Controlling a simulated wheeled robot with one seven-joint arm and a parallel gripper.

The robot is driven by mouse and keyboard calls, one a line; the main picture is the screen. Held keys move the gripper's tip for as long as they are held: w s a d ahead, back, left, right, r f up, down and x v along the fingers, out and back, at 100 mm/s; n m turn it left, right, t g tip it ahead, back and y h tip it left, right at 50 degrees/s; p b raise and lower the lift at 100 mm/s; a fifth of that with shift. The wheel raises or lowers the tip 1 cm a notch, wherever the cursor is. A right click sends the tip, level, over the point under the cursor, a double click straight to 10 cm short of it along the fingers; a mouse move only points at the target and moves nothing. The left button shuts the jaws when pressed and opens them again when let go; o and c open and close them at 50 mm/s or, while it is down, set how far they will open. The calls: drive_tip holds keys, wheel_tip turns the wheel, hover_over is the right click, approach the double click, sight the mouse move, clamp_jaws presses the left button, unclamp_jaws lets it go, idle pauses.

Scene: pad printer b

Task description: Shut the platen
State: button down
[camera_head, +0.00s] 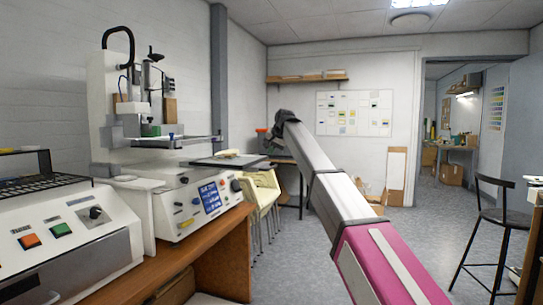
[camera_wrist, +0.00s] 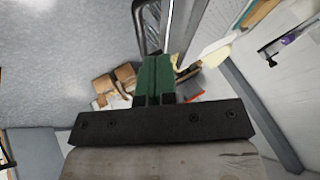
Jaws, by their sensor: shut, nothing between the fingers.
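The pad printer (camera_head: 115,110) stands on the wooden bench at the left in the head view. A flat dark grey plate (camera_head: 212,162), which looks like the platen, sticks out from its right side above the control panel. I cannot tell for certain that it is the platen, or how far open it is. My arm reaches away from the lower right, and its far end is beyond the plate's right side, apart from it in the picture. In the wrist view my gripper (camera_wrist: 155,62) has its green fingers together, with nothing between them. The platen is not clearly seen there.
A control unit (camera_head: 65,240) with orange and green buttons stands at the front left. Pale chairs (camera_head: 262,195) stand behind the bench. A black stool (camera_head: 492,225) is at the right. Cardboard boxes (camera_wrist: 103,88) show beyond the fingers. Grey floor is open in the middle.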

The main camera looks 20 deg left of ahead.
drive_tip(key=x, duration=0.9)
